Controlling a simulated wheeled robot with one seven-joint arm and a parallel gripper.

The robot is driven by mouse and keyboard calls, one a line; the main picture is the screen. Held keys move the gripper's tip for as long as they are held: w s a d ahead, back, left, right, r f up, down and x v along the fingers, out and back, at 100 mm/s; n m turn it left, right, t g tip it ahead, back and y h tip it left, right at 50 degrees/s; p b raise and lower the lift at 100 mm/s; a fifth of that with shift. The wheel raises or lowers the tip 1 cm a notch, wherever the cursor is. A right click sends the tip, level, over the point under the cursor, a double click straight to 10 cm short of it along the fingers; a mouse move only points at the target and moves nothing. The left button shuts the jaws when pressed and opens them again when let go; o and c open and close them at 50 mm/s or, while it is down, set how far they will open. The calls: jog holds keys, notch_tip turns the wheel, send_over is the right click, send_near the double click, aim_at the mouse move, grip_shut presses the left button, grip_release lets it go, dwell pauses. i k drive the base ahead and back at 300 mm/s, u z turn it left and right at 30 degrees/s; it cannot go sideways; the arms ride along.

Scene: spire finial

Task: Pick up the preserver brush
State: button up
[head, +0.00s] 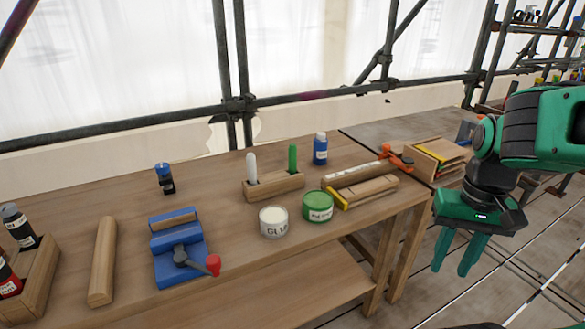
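A wooden brush holder (284,187) stands near the middle of the workbench. A green-handled brush (292,157) stands upright in its right end and looks like the preserver brush. A white-handled brush (252,168) stands in the left end. The lower ends of both are hidden in the block. In front are a white jar labelled GLUE (273,222) and a green jar (317,206) with a hard-to-read label. My gripper (454,270) is open and empty, pointing down off the bench's right end, well to the right of the brushes.
A blue bottle (320,149) stands behind the holder. Clamped wood pieces (362,188) lie to its right, towards my gripper. A blue vise-like tool (180,250), wooden bar (103,262) and bottle crate (38,275) are left. Scaffold poles (238,105) run behind the bench.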

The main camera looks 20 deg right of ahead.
aim_at(292, 147)
jog(key=i, duration=1)
